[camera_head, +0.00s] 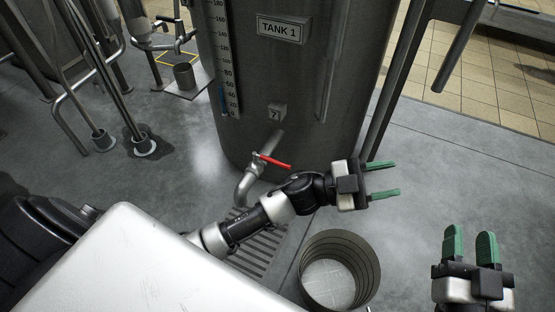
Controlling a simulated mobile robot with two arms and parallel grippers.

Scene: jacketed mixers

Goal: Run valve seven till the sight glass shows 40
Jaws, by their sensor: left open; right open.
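The grey tank marked TANK 1 (300,75) stands at the back centre. Its sight glass (223,100) has a scale, with blue near the low end; the exact reading is too small to tell. A plate marked 7 (276,113) sits above the valve, whose red lever (275,163) points right and slightly down. The valve's spout (243,188) bends down over a floor grate. No stream shows at its mouth. My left gripper (385,179) is open and empty, right of the lever and apart from it. My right gripper (470,240) is open and empty at the lower right.
A round, open metal bucket (371,268) stands on the floor right of the floor grate (262,250); its inside looks empty. Metal legs and pipes stand at the left, with a small pot (184,76) behind. Grey floor is clear at the right.

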